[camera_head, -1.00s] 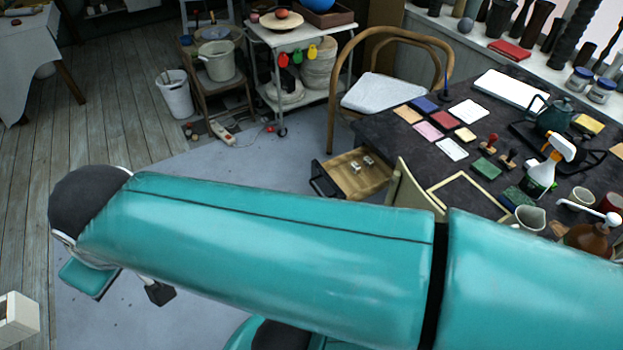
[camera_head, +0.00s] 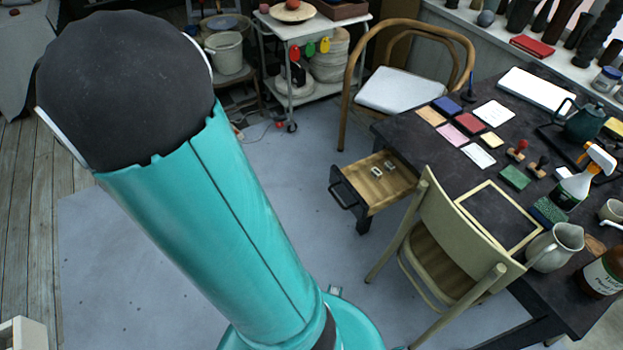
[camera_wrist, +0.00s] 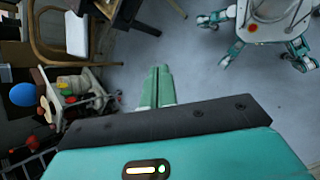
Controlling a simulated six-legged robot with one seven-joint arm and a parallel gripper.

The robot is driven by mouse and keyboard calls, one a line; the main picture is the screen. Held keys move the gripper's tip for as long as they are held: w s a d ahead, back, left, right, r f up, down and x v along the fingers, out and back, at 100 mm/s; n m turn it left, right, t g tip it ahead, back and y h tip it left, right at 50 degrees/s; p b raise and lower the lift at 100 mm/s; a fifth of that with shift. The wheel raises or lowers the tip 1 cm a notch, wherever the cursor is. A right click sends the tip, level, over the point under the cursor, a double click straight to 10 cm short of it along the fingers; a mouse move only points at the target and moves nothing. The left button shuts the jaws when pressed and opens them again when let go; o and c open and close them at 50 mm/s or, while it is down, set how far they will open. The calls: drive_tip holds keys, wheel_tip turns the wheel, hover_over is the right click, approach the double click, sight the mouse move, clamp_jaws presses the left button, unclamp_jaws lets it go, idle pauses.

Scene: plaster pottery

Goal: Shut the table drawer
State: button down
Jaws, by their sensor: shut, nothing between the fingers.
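The table drawer (camera_head: 378,184) stands pulled out from the dark table (camera_head: 405,135) in the head view. It has a wooden inside, a black front with a handle (camera_head: 343,194) at its left end, and small light objects (camera_head: 384,168) inside. My gripper (camera_wrist: 158,72) shows in the wrist view with its green fingers together and nothing between them. It is above the grey floor, apart from the drawer. The gripper is not visible in the head view, where my teal arm fills the left and middle.
A cream chair (camera_head: 448,235) stands at the table's near side, just right of the drawer. A bentwood chair (camera_head: 392,88) stands behind the drawer. A white trolley (camera_head: 292,90) is at the back. Grey floor (camera_head: 300,185) is clear left of the drawer.

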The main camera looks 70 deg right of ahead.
drive_tip(key=s+d+f+n+g+h, duration=0.3)
drive_tip(key=s+d+f+g, duration=0.2)
drive_tip(key=d+f, duration=0.6)
drive_tip(key=n+g+h, duration=0.1)
drive_tip(key=n+h, duration=0.4)
drive_tip(key=n, duration=0.1)
approach(345, 189)
drive_tip(key=x, duration=0.7)
drive_tip(key=shift+r, duration=0.1)
drive_tip(key=x, duration=2.4)
drive_tip(key=shift+s, duration=0.45)
drive_tip(key=shift+s+d+r, duration=0.1)
drive_tip(key=shift+s+d, duration=0.25)
drive_tip(key=shift+d, duration=0.05)
